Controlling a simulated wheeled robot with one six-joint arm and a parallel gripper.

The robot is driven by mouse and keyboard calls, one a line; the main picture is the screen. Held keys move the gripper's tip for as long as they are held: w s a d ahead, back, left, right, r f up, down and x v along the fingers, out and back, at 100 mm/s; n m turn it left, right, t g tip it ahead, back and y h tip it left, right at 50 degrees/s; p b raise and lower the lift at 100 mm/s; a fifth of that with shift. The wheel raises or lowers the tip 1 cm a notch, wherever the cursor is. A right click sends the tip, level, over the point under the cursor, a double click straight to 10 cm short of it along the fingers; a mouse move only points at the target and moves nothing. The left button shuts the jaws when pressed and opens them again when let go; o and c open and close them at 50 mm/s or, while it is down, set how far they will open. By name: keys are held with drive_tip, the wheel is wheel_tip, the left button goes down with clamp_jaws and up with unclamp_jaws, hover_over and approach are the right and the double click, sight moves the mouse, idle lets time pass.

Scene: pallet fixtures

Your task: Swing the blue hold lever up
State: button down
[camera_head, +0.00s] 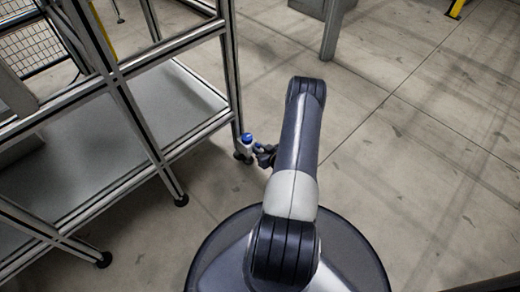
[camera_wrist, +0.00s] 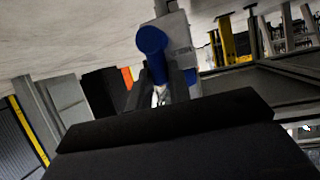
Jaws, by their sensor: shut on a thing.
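In the wrist view the lever (camera_wrist: 152,42) is a thick blue knob with a blue stem running down between the fingers, in front of the grey-white fixture body (camera_wrist: 178,35). My gripper (camera_wrist: 161,92) is shut on the lever; its dark fingers stand on both sides of the stem. In the head view my gripper (camera_head: 264,153) is small, dark and partly hidden by my arm.
A metal frame rack (camera_head: 120,80) with a grey lower shelf (camera_head: 95,150) stands at the left, close to the gripper. The concrete floor (camera_head: 420,150) at the right is clear. A grey post (camera_head: 333,30) and a yellow post (camera_head: 456,9) stand at the back.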

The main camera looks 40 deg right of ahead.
drive_tip(key=c, duration=1.3)
unclamp_jaws()
drive_tip(key=p+v, duration=0.4)
drive_tip(key=v, duration=0.6)
drive_tip(key=shift+s+r, duration=0.2)
drive_tip(key=shift+s, duration=0.15)
